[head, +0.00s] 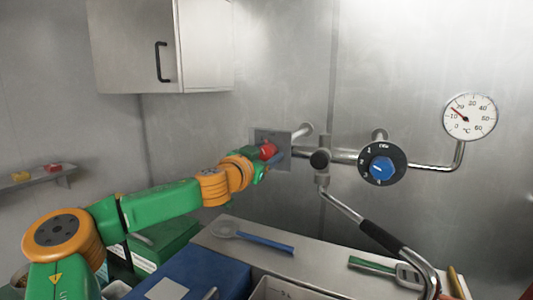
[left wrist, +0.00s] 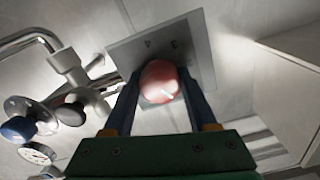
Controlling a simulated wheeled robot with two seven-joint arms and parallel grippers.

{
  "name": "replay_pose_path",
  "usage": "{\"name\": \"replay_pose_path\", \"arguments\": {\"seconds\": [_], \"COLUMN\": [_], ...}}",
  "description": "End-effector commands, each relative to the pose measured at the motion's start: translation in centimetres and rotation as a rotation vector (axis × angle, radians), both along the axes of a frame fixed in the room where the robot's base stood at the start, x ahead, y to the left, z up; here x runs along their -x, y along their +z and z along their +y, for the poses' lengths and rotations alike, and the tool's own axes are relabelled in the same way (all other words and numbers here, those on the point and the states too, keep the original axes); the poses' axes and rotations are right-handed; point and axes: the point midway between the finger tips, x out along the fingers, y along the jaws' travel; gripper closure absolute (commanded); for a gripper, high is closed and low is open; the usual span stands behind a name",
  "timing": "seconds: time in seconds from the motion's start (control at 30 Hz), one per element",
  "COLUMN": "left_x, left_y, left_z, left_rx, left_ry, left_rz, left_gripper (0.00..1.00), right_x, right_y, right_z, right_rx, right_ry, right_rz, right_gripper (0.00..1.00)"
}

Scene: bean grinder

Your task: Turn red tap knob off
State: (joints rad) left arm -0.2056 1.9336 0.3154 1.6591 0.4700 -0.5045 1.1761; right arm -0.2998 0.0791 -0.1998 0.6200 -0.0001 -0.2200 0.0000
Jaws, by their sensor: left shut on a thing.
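The red tap knob (head: 268,151) sits in front of a square metal plate (head: 272,139) on the pipework at the wall. In the left wrist view the knob (left wrist: 160,82) is a rounded red shape between my two blue fingers, with the plate (left wrist: 165,50) and its number marks behind it. My left gripper (head: 266,160) is at the knob and shut on it. The knob's far side is hidden. My right gripper is not in view.
A black dial with a blue knob (head: 381,167), a round gauge (head: 469,116) and a black-handled lever (head: 381,237) are to the right. Below, a counter (head: 315,258) bears a blue-handled utensil (head: 265,241). A wall cabinet (head: 200,45) hangs above my arm.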

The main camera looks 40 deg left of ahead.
Motion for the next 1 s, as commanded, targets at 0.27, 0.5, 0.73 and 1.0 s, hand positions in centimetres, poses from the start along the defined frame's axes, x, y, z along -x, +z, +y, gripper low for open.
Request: {"name": "replay_pose_path", "arguments": {"seconds": [0.27,0.5,0.73,1.0], "left_x": [0.0,0.0,-0.01,-0.01], "left_y": [0.08,0.06,0.05,0.04], "left_z": [-0.01,-0.02,-0.03,-0.05], "left_rx": [-0.228,-0.379,-0.465,-0.504], "left_ry": [0.0,-0.001,-0.002,-0.002], "left_rz": [0.072,0.121,0.147,0.158], "left_gripper": [0.98,0.98,0.98,0.98], "right_x": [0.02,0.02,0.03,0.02], "right_y": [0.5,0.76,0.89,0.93], "right_z": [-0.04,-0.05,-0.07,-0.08], "right_rx": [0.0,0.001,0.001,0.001], "right_ry": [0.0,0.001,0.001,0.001], "right_rz": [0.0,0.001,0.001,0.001], "right_gripper": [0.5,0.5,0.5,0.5]}}
